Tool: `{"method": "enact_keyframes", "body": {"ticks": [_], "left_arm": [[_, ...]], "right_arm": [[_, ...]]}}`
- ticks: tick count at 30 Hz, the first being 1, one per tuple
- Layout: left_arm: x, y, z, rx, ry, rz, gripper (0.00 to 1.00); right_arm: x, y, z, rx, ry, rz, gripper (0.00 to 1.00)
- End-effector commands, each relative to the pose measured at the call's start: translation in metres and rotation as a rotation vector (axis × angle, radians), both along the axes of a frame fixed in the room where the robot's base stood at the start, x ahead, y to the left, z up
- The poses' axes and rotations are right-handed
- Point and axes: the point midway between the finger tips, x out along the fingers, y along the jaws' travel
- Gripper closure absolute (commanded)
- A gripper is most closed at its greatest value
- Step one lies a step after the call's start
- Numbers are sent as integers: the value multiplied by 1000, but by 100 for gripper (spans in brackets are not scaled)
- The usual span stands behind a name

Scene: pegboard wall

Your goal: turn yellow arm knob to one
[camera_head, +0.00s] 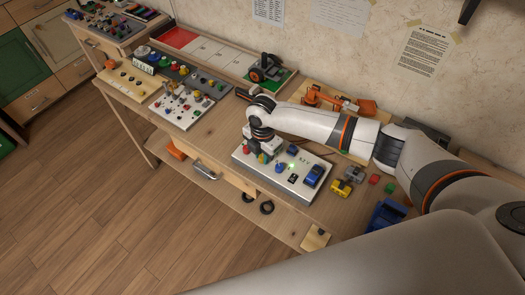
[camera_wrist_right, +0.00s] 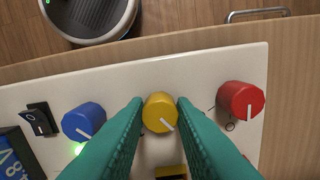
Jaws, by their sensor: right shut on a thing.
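The yellow knob (camera_wrist_right: 160,113) sits on a white control panel (camera_wrist_right: 200,68) in the right wrist view. Its white pointer line is directed toward the lower right of that view. My right gripper (camera_wrist_right: 160,104), with green fingers, is shut on the yellow knob, one finger on each side. In the head view my right gripper (camera_head: 264,146) reaches down to the left part of the same panel (camera_head: 258,172) and hides most of the knob there. My left gripper is not in view.
A blue knob (camera_wrist_right: 84,122), a red knob (camera_wrist_right: 241,98) and a black rocker switch (camera_wrist_right: 40,120) flank the yellow knob. A blue display (camera_wrist_right: 18,155) lies at the left edge. Toy vehicles, including a yellow one (camera_head: 340,188), stand right of the panel.

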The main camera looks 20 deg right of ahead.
Motion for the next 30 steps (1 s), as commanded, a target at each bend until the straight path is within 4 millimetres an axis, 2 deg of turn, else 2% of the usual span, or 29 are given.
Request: {"method": "enact_keyframes", "body": {"ticks": [1,9,30], "left_arm": [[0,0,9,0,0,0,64],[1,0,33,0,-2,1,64],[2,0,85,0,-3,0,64]], "right_arm": [[-1,0,4,1,3,-38,100],[-1,1,5,2,2,-288,100],[0,0,4,-1,2,-953,100]]}}
